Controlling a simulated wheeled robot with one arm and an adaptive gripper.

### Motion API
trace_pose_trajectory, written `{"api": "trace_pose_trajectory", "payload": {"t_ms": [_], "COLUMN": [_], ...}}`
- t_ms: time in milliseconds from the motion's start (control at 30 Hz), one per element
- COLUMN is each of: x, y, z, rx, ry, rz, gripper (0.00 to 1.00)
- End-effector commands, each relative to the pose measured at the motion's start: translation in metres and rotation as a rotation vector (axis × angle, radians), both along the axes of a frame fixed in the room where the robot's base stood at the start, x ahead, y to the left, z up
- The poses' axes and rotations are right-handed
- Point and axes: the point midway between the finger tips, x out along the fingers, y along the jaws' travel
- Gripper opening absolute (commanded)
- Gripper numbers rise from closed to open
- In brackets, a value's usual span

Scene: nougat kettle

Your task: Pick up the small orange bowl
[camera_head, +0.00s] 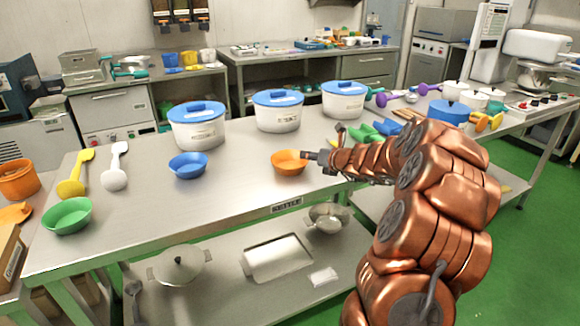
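The small orange bowl (287,166) stands upright on the steel table (235,190), near its front edge. My gripper (311,156) reaches in from the right, with its dark fingertips at the bowl's right rim. The fingers are small and seen from the side, so I cannot tell whether they touch or straddle the rim, or how far they are spread. My copper-coloured arm covers the table to the right of the bowl.
A blue bowl (188,166) stands to the left, a green bowl (67,217) at the far left. White tubs with blue lids (278,112) stand behind. Yellow (75,178) and white (115,170) scoops lie left. The table is clear between the blue and orange bowls.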

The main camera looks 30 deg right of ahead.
Motion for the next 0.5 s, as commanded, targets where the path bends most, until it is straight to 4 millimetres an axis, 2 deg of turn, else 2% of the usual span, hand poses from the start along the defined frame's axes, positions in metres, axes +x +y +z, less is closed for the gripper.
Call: {"api": "trace_pose_trajectory", "payload": {"t_ms": [200,500], "x": [0.018,0.021], "y": [0.002,0.002], "z": [-0.010,-0.010], "rx": [0.001,0.001], "ry": [0.004,0.003], "rz": [0.000,0.001], "gripper": [0.35,0.35]}}
